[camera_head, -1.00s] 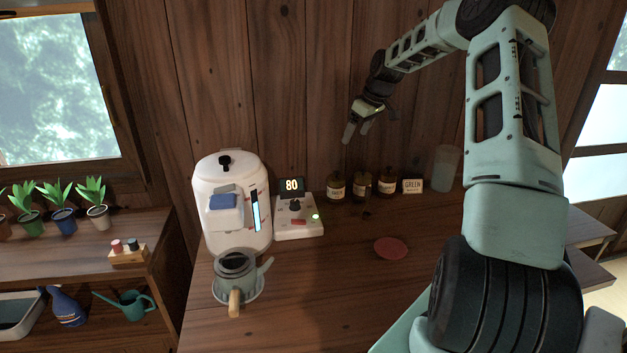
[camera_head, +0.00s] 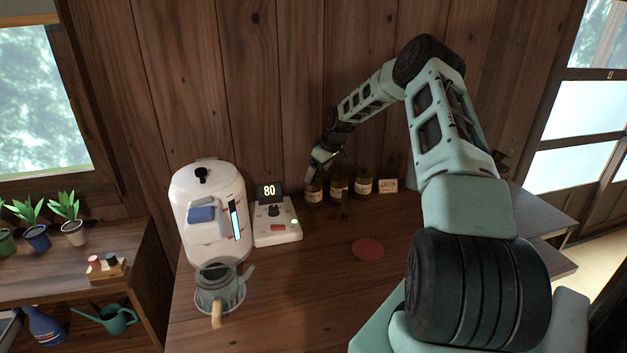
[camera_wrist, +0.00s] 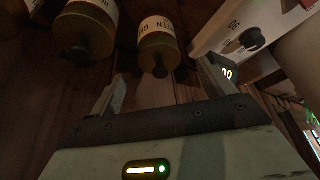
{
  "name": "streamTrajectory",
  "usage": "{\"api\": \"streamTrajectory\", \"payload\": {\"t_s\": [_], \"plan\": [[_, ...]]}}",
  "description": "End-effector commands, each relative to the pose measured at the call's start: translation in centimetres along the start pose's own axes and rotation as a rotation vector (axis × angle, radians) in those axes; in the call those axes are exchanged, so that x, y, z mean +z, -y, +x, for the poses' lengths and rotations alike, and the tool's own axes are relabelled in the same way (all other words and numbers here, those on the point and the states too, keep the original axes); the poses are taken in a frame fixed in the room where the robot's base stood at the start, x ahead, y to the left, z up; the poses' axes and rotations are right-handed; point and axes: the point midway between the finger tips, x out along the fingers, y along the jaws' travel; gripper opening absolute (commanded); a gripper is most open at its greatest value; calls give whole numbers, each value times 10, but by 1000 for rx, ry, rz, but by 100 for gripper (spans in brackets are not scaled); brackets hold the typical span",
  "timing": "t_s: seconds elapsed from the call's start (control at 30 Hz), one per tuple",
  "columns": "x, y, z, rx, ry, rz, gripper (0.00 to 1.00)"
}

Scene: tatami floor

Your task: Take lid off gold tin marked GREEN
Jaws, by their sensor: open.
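Three dark gold tins with pale labels stand in a row against the back wall. The leftmost tin (camera_head: 313,193) is under my gripper (camera_head: 319,163) in the head view. In the wrist view, the tin whose label reads GREEN (camera_wrist: 158,40) is seen upside down, with a dark knob on its lid facing my gripper (camera_wrist: 163,88). It is beside the 80 display, so it matches the leftmost tin. The lid is on. My gripper is open and empty, its fingers apart on either side of the knob's line, seemingly short of it.
The middle tin (camera_head: 338,188) and right tin (camera_head: 363,182) stand close by, then a GREEN card (camera_head: 388,185). A control box (camera_head: 277,225) and white boiler (camera_head: 208,215) are left. A red mat (camera_head: 368,249) lies on the clear counter; a grey pot (camera_head: 218,288) stands in front.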

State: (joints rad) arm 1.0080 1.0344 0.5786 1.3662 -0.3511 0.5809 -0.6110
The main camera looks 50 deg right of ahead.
Motion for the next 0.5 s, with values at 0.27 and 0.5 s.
{"api": "streamTrajectory", "payload": {"t_s": [0.27, 0.5], "plan": [[0, -1, 27, 0, -1, 1, 82], [0, -1, 28, 0, -1, 0, 76]]}}
